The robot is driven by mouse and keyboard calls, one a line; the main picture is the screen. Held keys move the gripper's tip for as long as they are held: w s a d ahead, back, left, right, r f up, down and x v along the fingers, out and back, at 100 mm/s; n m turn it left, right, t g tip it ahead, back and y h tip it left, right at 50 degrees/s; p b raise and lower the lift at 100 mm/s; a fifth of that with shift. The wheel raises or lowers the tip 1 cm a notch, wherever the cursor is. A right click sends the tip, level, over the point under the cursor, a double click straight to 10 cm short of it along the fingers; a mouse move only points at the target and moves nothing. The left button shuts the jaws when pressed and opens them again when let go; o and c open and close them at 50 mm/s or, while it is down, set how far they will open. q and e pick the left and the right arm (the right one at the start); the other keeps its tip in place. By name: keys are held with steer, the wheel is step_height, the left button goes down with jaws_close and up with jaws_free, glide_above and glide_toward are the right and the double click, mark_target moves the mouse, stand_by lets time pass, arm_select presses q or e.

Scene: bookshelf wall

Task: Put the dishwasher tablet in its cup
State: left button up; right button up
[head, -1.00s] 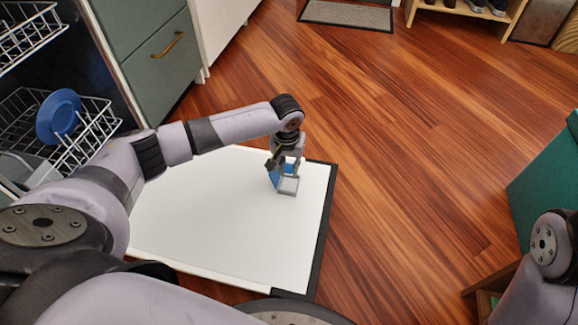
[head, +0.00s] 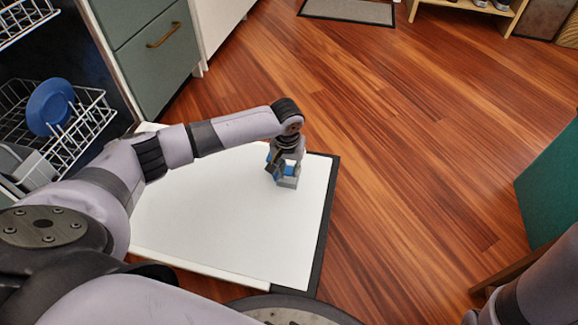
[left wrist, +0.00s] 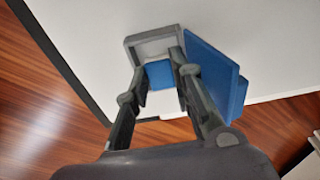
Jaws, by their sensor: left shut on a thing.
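My left gripper (left wrist: 158,78) is shut on the dishwasher tablet (left wrist: 158,73), a small blue block between its two fingertips. The grey square cup (left wrist: 131,47) is on the white inner face of the open dishwasher door (head: 225,220). In the left wrist view the tablet is at the cup's opening; I cannot tell how deep it sits. A blue lid-like piece (left wrist: 214,72) stands beside the cup, right of the fingers. In the head view the left gripper (head: 285,168) points down at the cup (head: 288,183) and partly hides it. My right gripper is out of view.
The dishwasher rack (head: 75,140) with a blue plate (head: 50,106) is at the left. Green drawers (head: 160,60) stand behind the door. A green object (head: 550,185) is at the right. The wooden floor (head: 430,130) between is clear.

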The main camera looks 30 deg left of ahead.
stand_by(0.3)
arm_select(q)
steer(key=o, duration=0.9)
steer(key=r, duration=0.4)
steer(key=s+r, duration=0.1)
steer(key=r, duration=0.7)
steer(key=shift+s+d, duration=0.2)
steer(key=shift+d, duration=0.05)
steer(key=shift+f, duration=0.1)
